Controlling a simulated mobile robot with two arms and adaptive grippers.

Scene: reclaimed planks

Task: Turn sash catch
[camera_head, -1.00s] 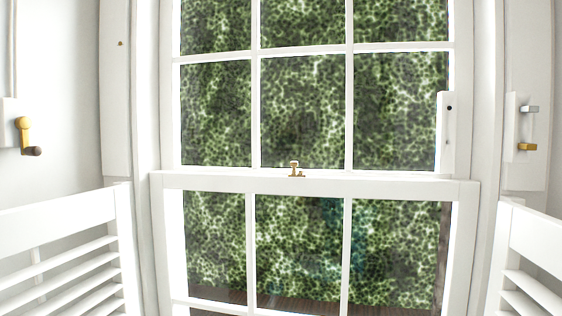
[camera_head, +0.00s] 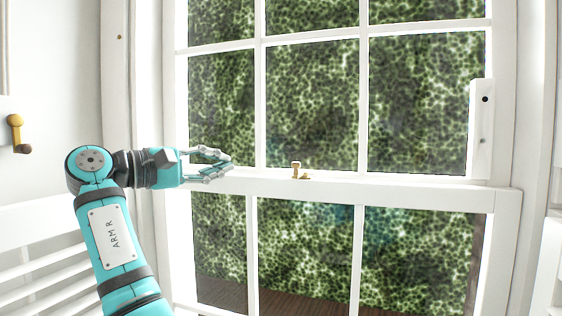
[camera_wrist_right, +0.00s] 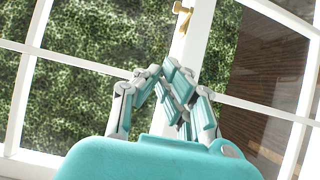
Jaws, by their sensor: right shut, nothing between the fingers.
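The sash catch (camera_head: 297,171) is a small brass fitting on the white meeting rail (camera_head: 400,184) of the window. In the right wrist view the catch (camera_wrist_right: 181,12) shows at the top, beyond the fingertips. My right gripper (camera_head: 226,163) is to the left of the catch, near the rail's height, pointing right and apart from the catch. Its fingers (camera_wrist_right: 172,80) are shut together with nothing between them. My left gripper is not in view.
The window's white glazing bars (camera_head: 363,90) and glass surround the catch. A brass crank handle (camera_head: 15,128) is on the left wall. A white block with a dark hole (camera_head: 481,130) is on the right window frame. The rail right of the catch is clear.

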